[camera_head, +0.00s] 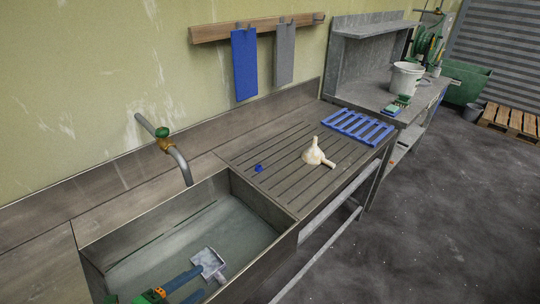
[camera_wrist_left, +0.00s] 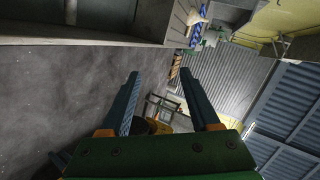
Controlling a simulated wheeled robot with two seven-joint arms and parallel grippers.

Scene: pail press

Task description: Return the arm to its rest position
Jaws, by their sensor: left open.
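My left gripper (camera_head: 200,281) shows at the bottom of the head view, over the sink, with its green body partly cut off by the frame edge. In the left wrist view my left gripper (camera_wrist_left: 160,75) has its two dark blue fingers wide apart with nothing held between them. A grey scoop-like object (camera_head: 208,262) appears in the sink (camera_head: 285,245), just beyond the fingertips in the picture. I cannot tell whether they touch. My right gripper is not in view.
A cream funnel (camera_head: 318,155), a small blue piece (camera_head: 258,168) and a blue rack (camera_head: 358,127) lie on the grooved drainboard. The tap (camera_head: 170,145) stands behind the sink. A white pail (camera_head: 406,79) stands on the far bench.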

